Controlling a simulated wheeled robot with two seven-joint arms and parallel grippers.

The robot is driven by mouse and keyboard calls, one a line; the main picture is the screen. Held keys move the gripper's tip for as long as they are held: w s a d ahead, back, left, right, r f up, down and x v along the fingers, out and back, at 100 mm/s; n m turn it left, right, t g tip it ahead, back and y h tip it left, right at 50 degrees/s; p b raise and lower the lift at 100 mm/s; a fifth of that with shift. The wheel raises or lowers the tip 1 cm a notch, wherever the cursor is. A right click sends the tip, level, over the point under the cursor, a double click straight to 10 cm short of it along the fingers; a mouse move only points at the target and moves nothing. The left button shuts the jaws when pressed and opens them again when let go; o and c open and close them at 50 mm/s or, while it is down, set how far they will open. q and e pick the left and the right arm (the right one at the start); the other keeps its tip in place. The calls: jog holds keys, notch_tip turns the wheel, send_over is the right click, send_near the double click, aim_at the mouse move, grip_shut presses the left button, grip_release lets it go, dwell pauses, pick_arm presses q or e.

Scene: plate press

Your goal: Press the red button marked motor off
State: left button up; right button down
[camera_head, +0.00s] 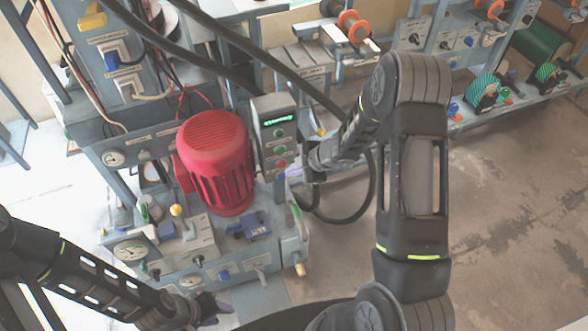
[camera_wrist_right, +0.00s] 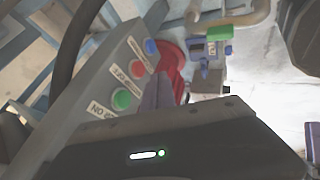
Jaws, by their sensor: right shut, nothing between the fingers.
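The grey control box (camera_head: 268,110) stands beside the red motor, with a lit green display on its face. The red button (camera_head: 281,163) sits low on this face, below a green button (camera_head: 279,150). In the right wrist view, the red button (camera_wrist_right: 136,69) lies between a green button (camera_wrist_right: 121,99) and a blue button (camera_wrist_right: 151,46); the labels are upside down and hard to read. My right gripper (camera_head: 291,173) is shut and empty, close to the lower panel; its fingers (camera_wrist_right: 158,92) show right of the red button, with no clear contact. My left gripper (camera_head: 218,308) is low at front left, away from the box.
The red motor (camera_head: 215,165) stands left of the control box. A bench unit with a gauge, a yellow-knobbed lever and a blue part (camera_head: 250,225) is below it. A black cable (camera_head: 372,190) loops behind my right arm. The floor at right is clear.

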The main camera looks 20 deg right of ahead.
jog(key=p+v, duration=0.2)
jog(key=v, duration=0.6)
jog(key=shift+r, duration=0.3)
jog(key=shift+d, duration=0.1)
jog(key=s+a+f+m+h, duration=0.1)
jog(key=s+a+f+m, duration=0.55)
jog(key=a+m, duration=0.4)
jog(key=s+a+f+m+g, duration=0.2)
jog(key=s+a, duration=0.3)
jog(key=s, duration=0.3)
jog(key=s+a+f+m+g, duration=0.3)
jog(key=s+a+f+m, duration=0.1)
jog(key=s, duration=0.5)
jog(key=shift+a+f+m+y, duration=0.4)
jog(key=shift+a+m, duration=0.25)
jog(key=shift+a, duration=0.45)
